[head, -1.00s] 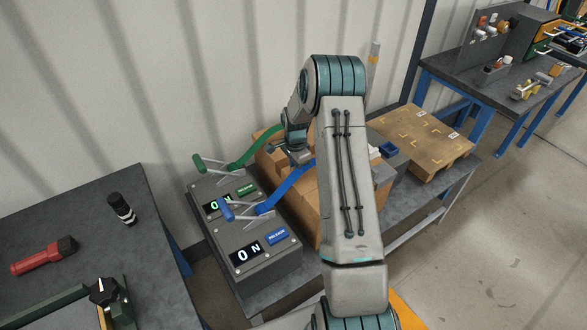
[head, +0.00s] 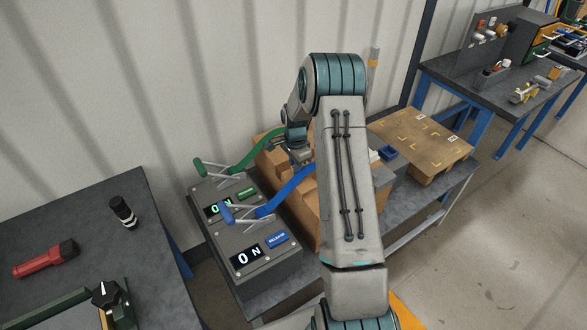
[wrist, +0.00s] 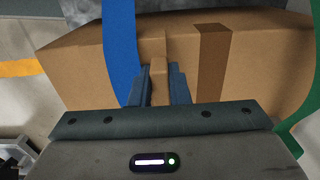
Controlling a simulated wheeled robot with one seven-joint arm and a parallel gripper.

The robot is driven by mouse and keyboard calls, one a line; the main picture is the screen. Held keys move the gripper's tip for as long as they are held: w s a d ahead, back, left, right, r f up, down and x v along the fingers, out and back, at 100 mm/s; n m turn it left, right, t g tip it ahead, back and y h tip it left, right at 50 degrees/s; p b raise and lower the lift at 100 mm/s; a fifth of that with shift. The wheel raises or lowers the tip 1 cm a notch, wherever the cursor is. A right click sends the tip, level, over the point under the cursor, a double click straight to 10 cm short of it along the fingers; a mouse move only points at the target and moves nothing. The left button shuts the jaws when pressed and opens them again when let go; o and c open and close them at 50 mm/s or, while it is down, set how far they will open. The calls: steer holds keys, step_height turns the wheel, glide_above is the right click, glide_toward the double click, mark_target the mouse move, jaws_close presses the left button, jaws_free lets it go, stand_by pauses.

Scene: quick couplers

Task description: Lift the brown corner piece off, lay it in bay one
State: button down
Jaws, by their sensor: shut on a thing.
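A tan-brown piece (wrist: 159,69), seemingly the corner piece, stands between my fingers in the wrist view, against the brown carton (wrist: 75,68). My gripper (wrist: 160,90) is shut on it. I cannot tell whether the piece still touches the carton. In the head view my gripper (head: 302,158) is over the carton (head: 276,160), and my arm hides much of it. Bay one seems to be on the tan board (head: 398,125) at the right, which has yellow corner marks and small white labels too small to read.
A blue strap (wrist: 120,45) passes close left of my fingers, and a green strap (wrist: 303,75) runs at the right. A grey control box (head: 226,235) with levers stands left of the carton. The board's marked areas look clear.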

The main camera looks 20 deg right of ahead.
steer(key=shift+r+p, duration=0.4)
steer(key=shift+r, duration=0.75)
steer(key=shift+w+r+p, duration=0.1)
steer(key=shift+r+p, duration=0.65)
steer(key=shift+r, duration=1.25)
steer(key=shift+a, duration=0.1)
